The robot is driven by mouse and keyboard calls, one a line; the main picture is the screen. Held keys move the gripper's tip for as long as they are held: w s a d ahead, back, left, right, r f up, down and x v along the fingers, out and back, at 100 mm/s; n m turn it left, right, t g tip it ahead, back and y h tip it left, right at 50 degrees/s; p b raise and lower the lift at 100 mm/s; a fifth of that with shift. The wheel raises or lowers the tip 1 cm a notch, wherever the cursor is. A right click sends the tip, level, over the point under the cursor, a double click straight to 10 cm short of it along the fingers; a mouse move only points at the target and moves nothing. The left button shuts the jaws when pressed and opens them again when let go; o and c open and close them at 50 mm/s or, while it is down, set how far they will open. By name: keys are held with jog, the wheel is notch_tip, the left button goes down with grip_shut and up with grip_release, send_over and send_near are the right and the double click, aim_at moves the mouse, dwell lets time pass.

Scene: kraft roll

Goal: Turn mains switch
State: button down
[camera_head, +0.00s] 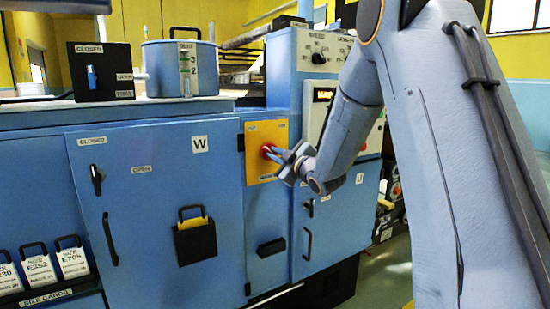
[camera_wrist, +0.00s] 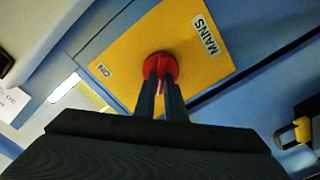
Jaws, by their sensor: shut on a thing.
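The mains switch is a red rotary knob (camera_wrist: 159,66) on a yellow plate (camera_wrist: 112,66) fixed to the blue cabinet front. In the wrist view the plate carries a "MAINS" label and a smaller label at its other end. My gripper (camera_wrist: 161,84) is shut on the red knob, with one dark finger on each side of its grip. In the head view the yellow plate (camera_head: 254,136) is right of the W door, and my gripper (camera_head: 276,155) reaches the knob (camera_head: 266,151) from the right. The fingers hide part of the knob.
The W door (camera_head: 150,235) with its handle is left of the plate. A lit display panel (camera_head: 318,115) is close behind my arm on the right. A black handle (camera_head: 271,247) sits below the plate. A black switch box (camera_head: 101,72) and a glue pot (camera_head: 180,68) stand on top.

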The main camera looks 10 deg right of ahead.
jog(key=shift+f, duration=0.1)
dwell(0.3)
jog(key=c, duration=1.8)
grip_release()
jog(key=v, duration=0.8)
jog(key=shift+b, duration=0.3)
jog(key=s+d+f+m+g+h+p, duration=0.1)
jog(key=s+f+m+g+h+p, duration=0.2)
jog(key=s+f+g, duration=0.4)
jog(key=s+d+f+m+g+h+p, duration=0.1)
jog(key=s+f+m+g+h+p, duration=0.15)
jog(key=s+f+m, duration=0.5)
jog(key=s+a+g, duration=0.1)
jog(key=s+g, duration=0.1)
jog(key=s, duration=0.6)
jog(key=s+a+m+g+p, duration=0.1)
jog(key=s+a+g, duration=0.1)
jog(key=s, duration=0.7)
jog(key=s+a+m+g+p, duration=0.1)
jog(key=s+g, duration=0.2)
jog(key=s, duration=0.5)
jog(key=shift+s+a+r+g, duration=0.15)
jog(key=shift+a+r+g, duration=0.05)
jog(key=shift+a+g, duration=0.2)
